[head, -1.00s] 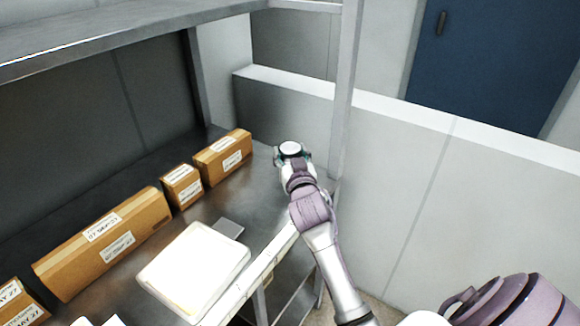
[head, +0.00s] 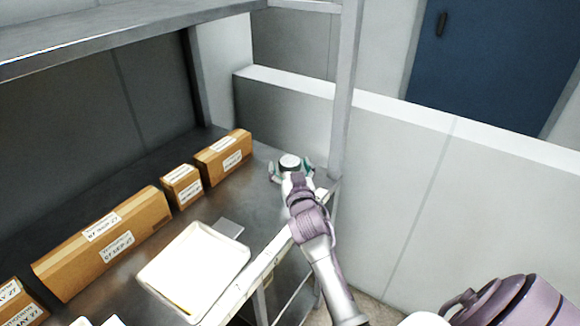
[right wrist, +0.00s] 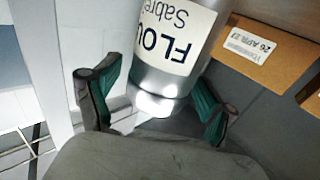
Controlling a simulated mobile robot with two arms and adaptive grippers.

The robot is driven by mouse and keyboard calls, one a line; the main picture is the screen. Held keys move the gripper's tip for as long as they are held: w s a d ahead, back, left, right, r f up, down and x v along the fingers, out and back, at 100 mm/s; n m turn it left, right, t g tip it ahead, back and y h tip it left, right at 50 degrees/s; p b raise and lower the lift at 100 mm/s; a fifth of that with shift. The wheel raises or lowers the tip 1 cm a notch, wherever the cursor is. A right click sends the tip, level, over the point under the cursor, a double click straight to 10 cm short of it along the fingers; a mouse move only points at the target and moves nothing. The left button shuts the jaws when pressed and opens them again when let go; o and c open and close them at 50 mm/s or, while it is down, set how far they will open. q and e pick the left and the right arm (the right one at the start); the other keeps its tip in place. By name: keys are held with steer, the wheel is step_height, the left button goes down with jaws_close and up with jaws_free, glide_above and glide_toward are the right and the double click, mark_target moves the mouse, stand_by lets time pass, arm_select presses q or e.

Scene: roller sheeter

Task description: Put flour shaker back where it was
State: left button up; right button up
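The flour shaker (right wrist: 172,50) is a silver cylinder with a white label reading "FLOU" in the right wrist view, upside down there. In the head view its pale round top (head: 289,161) shows at the right end of the metal table, and the gripper hides much of its body. My right gripper (head: 290,171) is around it with fingers spread. In the right wrist view the green-padded fingers (right wrist: 155,105) stand apart on either side, with gaps to the shaker. My left gripper is not in view.
Several labelled cardboard boxes (head: 222,157) line the back of the metal table (head: 242,205). A white tray (head: 196,262) lies nearer the front, with a small grey plate beside it. A metal post (head: 345,100) and a low wall (head: 400,180) stand to the right.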

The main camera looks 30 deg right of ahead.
steer(key=shift+r, duration=0.25)
steer(key=shift+s+a+f, duration=0.15)
steer(key=shift+s+f, duration=0.05)
steer(key=shift+s, duration=0.15)
steer(key=b+v, duration=0.1)
steer(key=v, duration=1)
steer(key=shift+s+a+r, duration=0.1)
steer(key=shift+s, duration=0.05)
